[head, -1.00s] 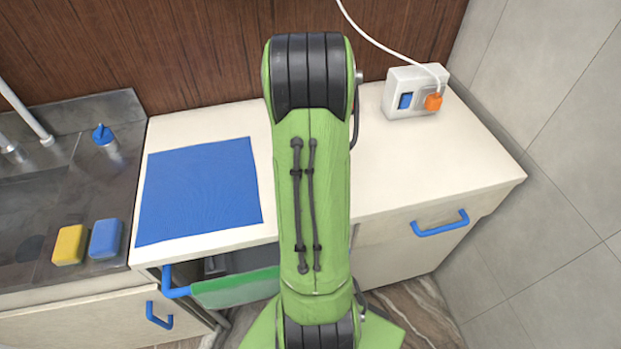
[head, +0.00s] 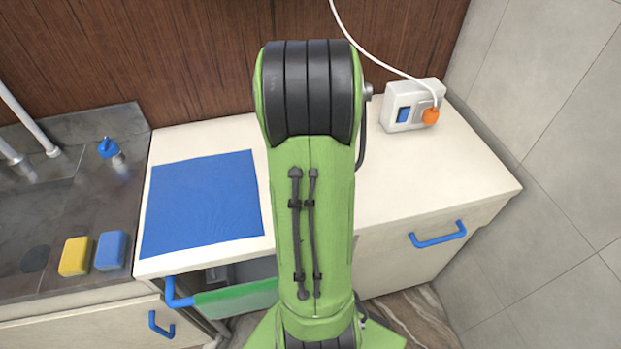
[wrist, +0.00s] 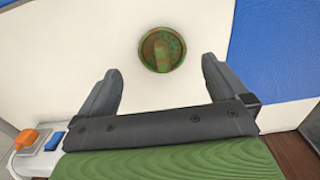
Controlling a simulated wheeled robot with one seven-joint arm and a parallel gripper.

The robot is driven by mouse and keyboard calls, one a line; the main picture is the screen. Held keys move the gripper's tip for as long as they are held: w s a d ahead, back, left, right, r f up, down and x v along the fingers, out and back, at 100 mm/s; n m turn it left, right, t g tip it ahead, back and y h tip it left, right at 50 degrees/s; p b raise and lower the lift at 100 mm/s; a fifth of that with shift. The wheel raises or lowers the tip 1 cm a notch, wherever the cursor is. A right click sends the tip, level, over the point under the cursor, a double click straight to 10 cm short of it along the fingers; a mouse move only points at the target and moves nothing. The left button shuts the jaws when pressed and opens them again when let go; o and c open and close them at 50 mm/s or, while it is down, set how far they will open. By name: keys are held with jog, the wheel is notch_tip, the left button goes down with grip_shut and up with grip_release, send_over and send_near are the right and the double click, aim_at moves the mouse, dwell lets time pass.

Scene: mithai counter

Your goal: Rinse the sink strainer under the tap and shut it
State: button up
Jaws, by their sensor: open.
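A round strainer (wrist: 162,49), stained brown and green with a raised bar across it, lies on the white counter in the wrist view. My gripper (wrist: 161,65) is open and empty, its two fingers spread on either side just short of the strainer. I cannot tell its height above the counter. In the head view my arm hides the gripper and the strainer. The dark sink (head: 45,215) is at the left, with a pale metal tap pipe (head: 28,122) at its back; the frame edge cuts it. Whether water runs cannot be seen.
A blue cloth (head: 202,204) lies flat on the counter (head: 412,183). Yellow (head: 75,256) and blue (head: 110,251) sponges and a blue-topped fitting (head: 110,150) are by the sink. A green-fronted drawer (head: 237,299) stands open. A socket box (head: 413,104) with a cord is at the back right.

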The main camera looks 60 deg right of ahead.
jog(key=w+a+r+n+t, duration=0.1)
jog(key=w+a+r+n, duration=0.1)
jog(key=a+r, duration=0.4)
jog(key=w+a+r+n+t, duration=0.15)
jog(key=a+r, duration=0.25)
jog(key=a, duration=0.4)
jog(key=s+a+n+t, duration=0.1)
jog(key=s+a+n, duration=0.1)
jog(key=a, duration=0.5)
jog(key=s+a+r+n+t, duration=0.1)
jog(key=s+a+n+t, duration=0.1)
jog(key=a, duration=0.6)
jog(key=shift+s+a+r+n, duration=0.25)
jog(key=shift+s+n, duration=0.5)
jog(key=shift+s, duration=0.3)
